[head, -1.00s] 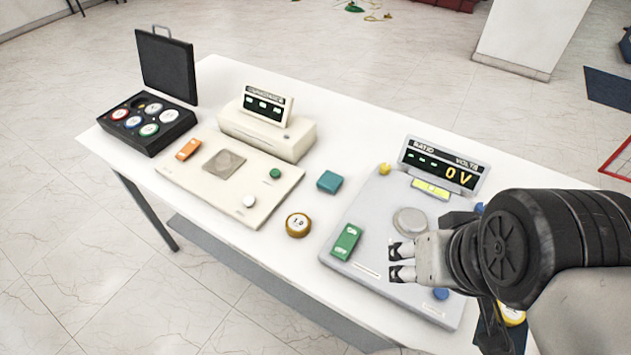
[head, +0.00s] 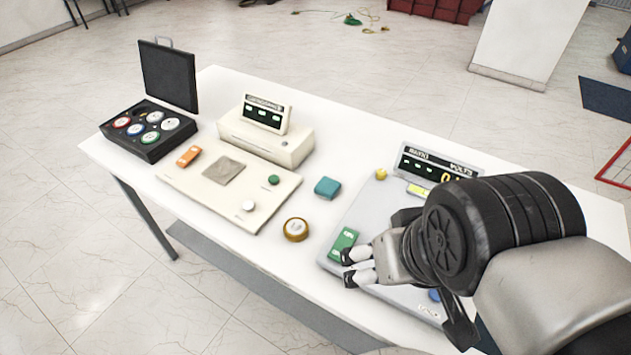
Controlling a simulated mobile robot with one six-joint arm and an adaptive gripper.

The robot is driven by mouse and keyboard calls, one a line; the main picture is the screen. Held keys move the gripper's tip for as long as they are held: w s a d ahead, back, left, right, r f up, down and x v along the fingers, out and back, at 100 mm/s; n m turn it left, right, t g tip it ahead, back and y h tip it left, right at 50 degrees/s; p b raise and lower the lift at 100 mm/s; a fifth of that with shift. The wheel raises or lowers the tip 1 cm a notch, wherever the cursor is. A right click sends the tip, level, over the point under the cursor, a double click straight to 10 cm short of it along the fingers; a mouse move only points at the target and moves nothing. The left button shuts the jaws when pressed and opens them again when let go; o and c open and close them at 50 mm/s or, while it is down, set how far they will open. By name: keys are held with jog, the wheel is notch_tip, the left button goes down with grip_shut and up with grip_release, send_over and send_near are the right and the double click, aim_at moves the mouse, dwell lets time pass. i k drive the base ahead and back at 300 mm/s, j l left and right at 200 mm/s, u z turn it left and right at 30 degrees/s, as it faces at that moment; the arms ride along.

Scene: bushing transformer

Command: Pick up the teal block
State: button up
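The teal block (head: 327,188) lies on the white table between the cream panel and the grey panel, with clear table around it. My gripper (head: 347,268) is over the grey panel, by the near end of the green switch, below and slightly right of the block in the picture. It is apart from the block. Its two fingertips show a small gap between them, and nothing is seen held there. My arm hides much of the grey panel.
A round gold-rimmed piece (head: 295,229) lies near the front edge. The cream panel (head: 213,205) is left of the block, the grey panel (head: 335,262) right, with a green switch (head: 344,241) and yellow knob (head: 381,174). A black case (head: 152,151) stands far left.

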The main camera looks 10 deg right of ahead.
aim_at(327, 188)
jog(key=i+j, duration=0.15)
jog(key=j, duration=0.2)
jog(key=i+j+z, duration=0.15)
jog(key=i+j, duration=0.2)
jog(key=j, duration=0.3)
